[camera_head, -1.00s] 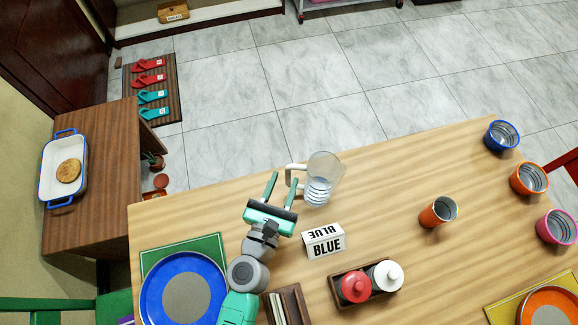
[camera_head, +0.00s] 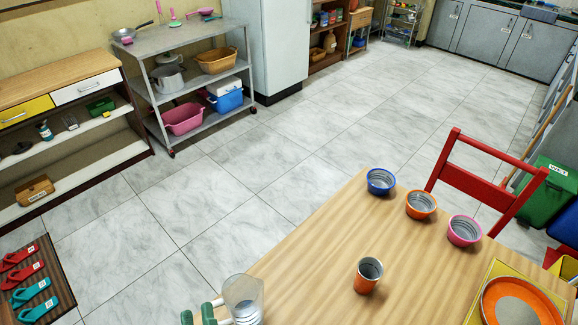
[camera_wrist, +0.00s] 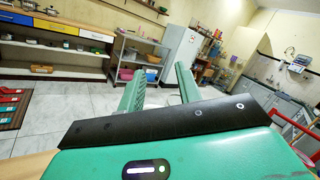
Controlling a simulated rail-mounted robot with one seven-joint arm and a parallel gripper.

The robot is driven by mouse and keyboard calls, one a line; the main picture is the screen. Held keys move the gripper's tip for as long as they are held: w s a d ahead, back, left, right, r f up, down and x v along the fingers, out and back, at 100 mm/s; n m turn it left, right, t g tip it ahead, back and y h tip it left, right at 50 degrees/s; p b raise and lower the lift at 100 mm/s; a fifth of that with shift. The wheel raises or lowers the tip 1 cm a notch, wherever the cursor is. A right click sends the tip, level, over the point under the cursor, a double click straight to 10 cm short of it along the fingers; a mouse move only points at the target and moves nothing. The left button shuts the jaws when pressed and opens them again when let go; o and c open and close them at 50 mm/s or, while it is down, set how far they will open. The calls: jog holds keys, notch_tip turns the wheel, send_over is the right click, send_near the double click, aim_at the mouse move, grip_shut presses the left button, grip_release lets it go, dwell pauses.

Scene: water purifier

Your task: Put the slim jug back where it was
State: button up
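A clear jug (camera_head: 243,298) with a pale handle stands near the table's edge, at the bottom of the head view. Its lower part is cut off by the frame. My gripper (camera_head: 198,314) is just left of the jug, on its handle side, with only the green fingertips showing. The right finger is close to the handle; I cannot tell whether they touch.
The wooden table (camera_head: 320,270) bears an orange cup (camera_head: 368,275), blue (camera_head: 381,181), orange (camera_head: 421,204) and pink (camera_head: 464,230) bowls, and an orange plate (camera_head: 520,302). A red chair (camera_head: 490,185) stands behind it. A grey shelf cart (camera_head: 190,85) stands across open tiled floor.

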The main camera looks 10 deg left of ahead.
jog(key=w+d+r+n+t+y, duration=0.1)
jog(key=w+d+r+n, duration=0.15)
jog(key=r+n, duration=0.65)
jog(key=w+d+r+n+t, duration=0.2)
jog(key=w+r+n, duration=0.3)
jog(key=r, duration=0.8)
jog(key=s+d+r+n+t+h, duration=0.1)
jog(key=s+d+r+n+h, duration=0.1)
jog(key=d+r+n+h, duration=0.3)
jog(key=s+d+r+n+t+h, duration=0.2)
jog(key=d+r+n+h, duration=0.3)
jog(key=d+r, duration=0.4)
notch_tip(320, 180, up, 5)
jog(key=shift+d+f+t, duration=0.15)
jog(key=shift+d+t, duration=0.1)
jog(key=shift+t, duration=0.05)
notch_tip(320, 180, up, 38)
jog(key=p, duration=3.8)
jog(key=shift+a+r+y, duration=0.25)
jog(key=shift+a+y, duration=0.1)
jog(key=shift+y, duration=0.05)
